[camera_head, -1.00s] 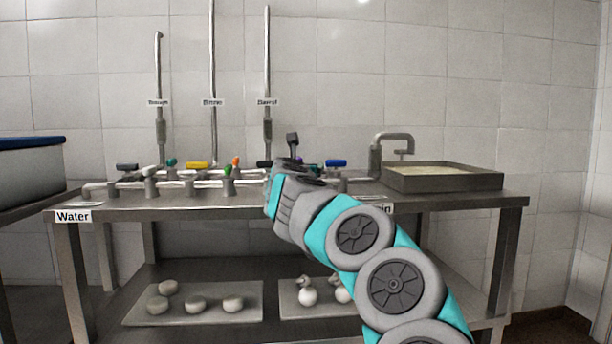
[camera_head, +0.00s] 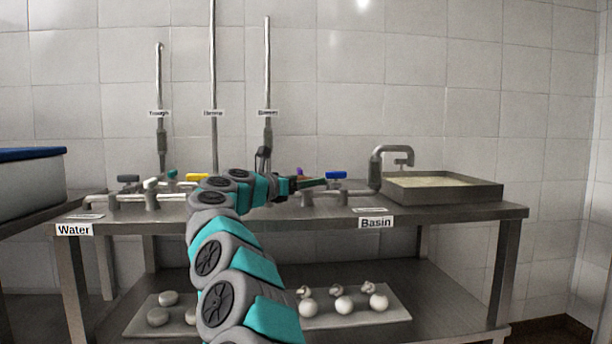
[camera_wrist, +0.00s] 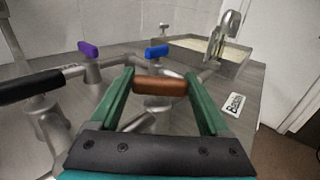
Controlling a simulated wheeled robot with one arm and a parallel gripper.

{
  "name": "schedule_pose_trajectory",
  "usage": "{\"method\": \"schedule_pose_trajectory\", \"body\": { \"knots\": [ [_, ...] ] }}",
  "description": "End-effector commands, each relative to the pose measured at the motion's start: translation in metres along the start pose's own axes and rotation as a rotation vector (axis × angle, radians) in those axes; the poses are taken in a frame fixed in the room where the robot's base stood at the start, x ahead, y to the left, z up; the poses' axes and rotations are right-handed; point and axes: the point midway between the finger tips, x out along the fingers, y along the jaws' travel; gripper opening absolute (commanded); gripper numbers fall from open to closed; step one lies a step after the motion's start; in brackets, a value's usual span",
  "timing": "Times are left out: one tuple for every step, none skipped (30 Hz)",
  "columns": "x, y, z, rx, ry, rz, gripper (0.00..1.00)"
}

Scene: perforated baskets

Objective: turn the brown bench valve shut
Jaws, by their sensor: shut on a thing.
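The brown valve handle (camera_wrist: 160,85) lies crosswise between the two green fingers of my gripper (camera_wrist: 160,76) in the wrist view. The fingers are shut on it, one at each end. Its valve body and the grey pipe lie below and behind it, partly covered by the handle and gripper. In the head view my gripper (camera_head: 312,183) reaches right over the bench (camera_head: 455,211), just left of the blue valve. I cannot make out the brown handle there.
A blue valve handle (camera_wrist: 157,51) and a purple one (camera_wrist: 88,48) stand just beyond my gripper. A black handle (camera_wrist: 30,88) is close on the left. The basin (camera_head: 440,192) with its spout (camera_head: 376,168) is at the right. Left valves are partly behind my arm.

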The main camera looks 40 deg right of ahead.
Motion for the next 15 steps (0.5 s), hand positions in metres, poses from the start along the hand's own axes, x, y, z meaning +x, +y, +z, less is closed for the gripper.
{"method": "schedule_pose_trajectory", "body": {
  "knots": [
    [-0.0006, 0.0009, 0.0036, -0.001, -0.001, -0.017, 0.24],
    [-0.0003, 0.0005, 0.0039, -0.001, -0.001, -0.029, 0.24],
    [-0.0003, 0.0003, 0.004, 0.0, -0.002, -0.043, 0.24],
    [-0.0004, 0.0005, 0.004, -0.001, -0.002, -0.053, 0.24],
    [-0.0004, 0.0006, 0.0039, -0.001, -0.002, -0.062, 0.24],
    [-0.0003, 0.0006, 0.0037, -0.001, -0.002, -0.074, 0.24],
    [0.0, 0.0003, 0.0036, -0.001, -0.001, -0.083, 0.24],
    [0.0003, 0.0, 0.0035, 0.0, -0.001, -0.092, 0.24],
    [0.0006, -0.0004, 0.0037, -0.001, -0.002, -0.105, 0.24],
    [0.0006, -0.0004, 0.0036, -0.001, -0.003, -0.113, 0.24],
    [0.0006, -0.0002, 0.0033, -0.002, -0.002, -0.12, 0.24],
    [0.0007, -0.0001, 0.003, -0.002, -0.001, -0.128, 0.24],
    [0.0008, -0.0003, 0.0029, -0.002, -0.001, -0.134, 0.24],
    [0.0007, -0.0002, 0.0029, -0.001, -0.001, -0.14, 0.24],
    [0.001, -0.0004, 0.0028, -0.001, -0.002, -0.148, 0.24]
  ]
}}
